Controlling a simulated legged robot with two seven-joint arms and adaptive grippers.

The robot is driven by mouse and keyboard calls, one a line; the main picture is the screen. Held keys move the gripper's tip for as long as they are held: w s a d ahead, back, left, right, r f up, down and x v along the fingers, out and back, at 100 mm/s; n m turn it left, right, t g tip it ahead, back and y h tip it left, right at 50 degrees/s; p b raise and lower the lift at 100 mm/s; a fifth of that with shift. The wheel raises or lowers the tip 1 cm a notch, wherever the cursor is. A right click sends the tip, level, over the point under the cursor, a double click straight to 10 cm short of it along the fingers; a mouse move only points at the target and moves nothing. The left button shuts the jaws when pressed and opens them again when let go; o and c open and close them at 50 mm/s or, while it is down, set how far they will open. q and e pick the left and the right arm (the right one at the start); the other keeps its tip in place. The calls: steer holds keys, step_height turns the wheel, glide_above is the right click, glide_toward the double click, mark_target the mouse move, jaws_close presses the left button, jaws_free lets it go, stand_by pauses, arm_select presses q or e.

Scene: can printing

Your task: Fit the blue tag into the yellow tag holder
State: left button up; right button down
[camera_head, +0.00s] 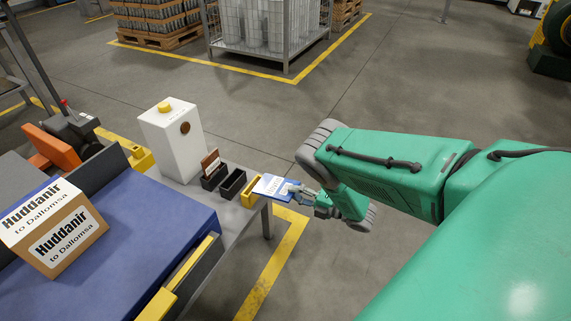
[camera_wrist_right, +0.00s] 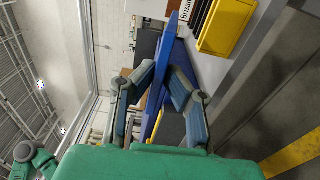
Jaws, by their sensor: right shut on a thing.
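The blue tag (camera_head: 268,184) has a pale printed face and is held out over the table's right end. My right gripper (camera_head: 296,190) is shut on its right edge. In the right wrist view the tag (camera_wrist_right: 157,85) stands nearly edge-on between the two fingers (camera_wrist_right: 158,88). The yellow tag holder (camera_head: 250,196) stands at the table's right end, directly left of the tag; the tag hides part of it. In the wrist view the holder (camera_wrist_right: 226,24) is right of the tag's far end, apparently apart from it. My left gripper is not in view.
A black holder with a brown tag (camera_head: 212,163) and an empty black holder (camera_head: 231,184) stand left of the yellow one. Behind them is a white box (camera_head: 172,138) with a yellow button. A carton (camera_head: 58,232) sits on the blue surface (camera_head: 140,215). Floor right of the table is clear.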

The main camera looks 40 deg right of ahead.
stand_by(0.5)
steer(key=w+a+r+m+t+h, duration=0.1)
steer(key=w+a+r+m+h, duration=0.3)
steer(key=a+r, duration=0.55)
steer(key=s+a+r+h, duration=0.1)
steer(key=s+a+r, duration=0.1)
steer(key=a+r, duration=0.3)
steer(key=s+a+r+h, duration=0.2)
steer(key=a+r, duration=0.3)
steer(key=r, duration=0.4)
steer(key=shift+s+r+m+t+p, duration=0.3)
steer(key=shift+s+r+m+p, duration=0.1)
steer(key=shift+s, duration=0.45)
steer(key=shift+f, duration=0.15)
